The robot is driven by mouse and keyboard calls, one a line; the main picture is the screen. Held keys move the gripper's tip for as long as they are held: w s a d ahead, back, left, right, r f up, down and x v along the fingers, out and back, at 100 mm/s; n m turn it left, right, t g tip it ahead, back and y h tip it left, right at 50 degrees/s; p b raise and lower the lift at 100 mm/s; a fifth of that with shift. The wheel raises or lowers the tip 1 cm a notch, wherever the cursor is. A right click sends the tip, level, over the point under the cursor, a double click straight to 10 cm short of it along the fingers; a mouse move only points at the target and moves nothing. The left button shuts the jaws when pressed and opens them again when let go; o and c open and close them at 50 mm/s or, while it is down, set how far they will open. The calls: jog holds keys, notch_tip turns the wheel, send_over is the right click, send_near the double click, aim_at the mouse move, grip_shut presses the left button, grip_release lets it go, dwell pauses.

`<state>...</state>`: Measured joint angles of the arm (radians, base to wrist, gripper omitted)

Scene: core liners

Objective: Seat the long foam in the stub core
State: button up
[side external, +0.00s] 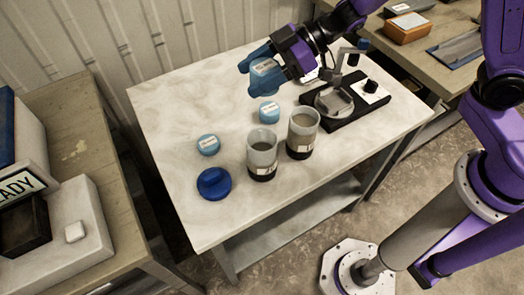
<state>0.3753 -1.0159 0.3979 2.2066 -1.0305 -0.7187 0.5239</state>
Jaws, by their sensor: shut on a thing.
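My gripper (252,78) has blue fingers and is shut on a light-blue foam plug (265,67) with a white label, held above the back of the table. Two other light-blue labelled foam plugs stand on the table: one near the middle (269,113) and one at the left (208,145). I cannot tell from this view which foam is the long one. Two open, frosted core liners with dark lower parts stand upright, a left liner (262,158) and a right liner (303,136). I cannot tell which holds the stub core. The gripper is behind and above both liners, apart from them.
A dark-blue round cap (214,184) lies near the table's front left. A black-based device (372,98) with a grey round holder stands at the right. The marble-look tabletop (170,105) is clear at the back left. Side benches flank it, the right one carrying an orange-brown box (407,28).

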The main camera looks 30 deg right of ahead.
jog(key=s+d+r+n+g, duration=0.1)
jog(key=s+d+r, duration=0.15)
jog(key=s, duration=0.45)
jog(key=s+d+r+n+g, duration=0.1)
jog(key=s+d+n+g, duration=0.15)
jog(key=s, duration=0.45)
send_over(255, 131)
jog(key=s+a, duration=0.2)
jog(key=s, duration=0.1)
notch_tip(255, 131, down, 10)
jog(key=shift+s+d+f+m+t, duration=0.1)
jog(key=shift+f+m+t, duration=0.05)
jog(key=shift+f, duration=0.5)
jog(key=shift+s+f+m+t, duration=0.1)
jog(key=shift+f, duration=0.5)
jog(key=shift+f, duration=0.65)
jog(key=o, duration=1)
jog(key=shift+r, duration=0.15)
